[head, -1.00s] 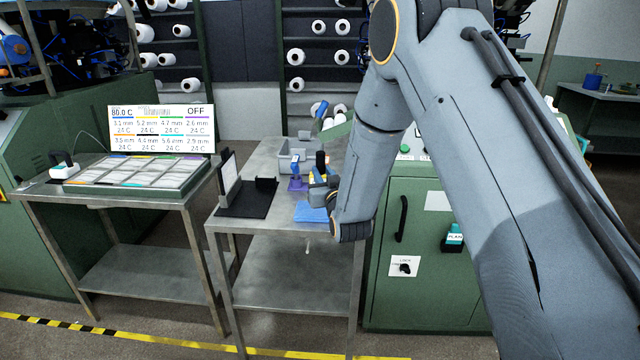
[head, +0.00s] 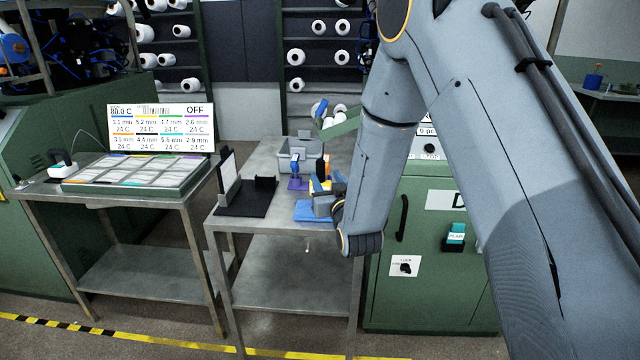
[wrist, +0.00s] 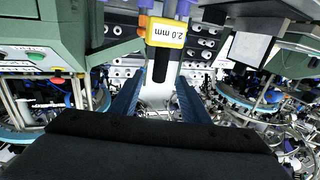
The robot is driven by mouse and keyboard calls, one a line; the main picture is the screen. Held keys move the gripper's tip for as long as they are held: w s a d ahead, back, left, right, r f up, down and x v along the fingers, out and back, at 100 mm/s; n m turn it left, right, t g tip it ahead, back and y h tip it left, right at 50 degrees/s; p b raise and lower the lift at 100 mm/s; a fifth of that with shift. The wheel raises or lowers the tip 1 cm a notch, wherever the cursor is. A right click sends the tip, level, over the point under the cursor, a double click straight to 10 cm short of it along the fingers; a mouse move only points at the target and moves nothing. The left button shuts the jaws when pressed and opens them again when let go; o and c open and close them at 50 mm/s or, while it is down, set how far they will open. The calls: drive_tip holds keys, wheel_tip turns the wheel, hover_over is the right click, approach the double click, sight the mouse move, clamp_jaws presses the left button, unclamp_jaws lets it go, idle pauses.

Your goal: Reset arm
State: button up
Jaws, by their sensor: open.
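My gripper (head: 322,196) is low over the right front of the small metal table (head: 268,224), close to a blue mat (head: 303,216). In the wrist view its two blue fingers (wrist: 160,92) are spread apart with nothing visibly held between them. A yellow block marked 2.0 mm (wrist: 166,33) appears upside down just past the fingertips. It has a dark stem, and I cannot tell its exact distance from the fingers. My arm reaches in from the right of the head view and bends sharply at its wrist.
A black stand with a white panel (head: 229,175), a blue tool on a purple base (head: 296,184) and a grey bin (head: 290,158) share the table. A sample table with a display reading OFF (head: 161,126) stands left. A green cabinet (head: 430,280) stands right, beneath my arm.

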drive_tip(key=s+d+f+m+g+h, duration=0.2)
drive_tip(key=s+d+f+g+h, duration=0.3)
drive_tip(key=s+d+g, duration=0.85)
drive_tip(key=s+d, duration=0.2)
drive_tip(key=s, duration=0.8)
drive_tip(key=s+d+m+g, duration=0.1)
drive_tip(key=s+d+g, duration=0.2)
drive_tip(key=s, duration=1)
drive_tip(key=shift+d+f, duration=0.2)
drive_tip(key=shift+d, duration=0.9)
drive_tip(key=shift+g, duration=0.25)
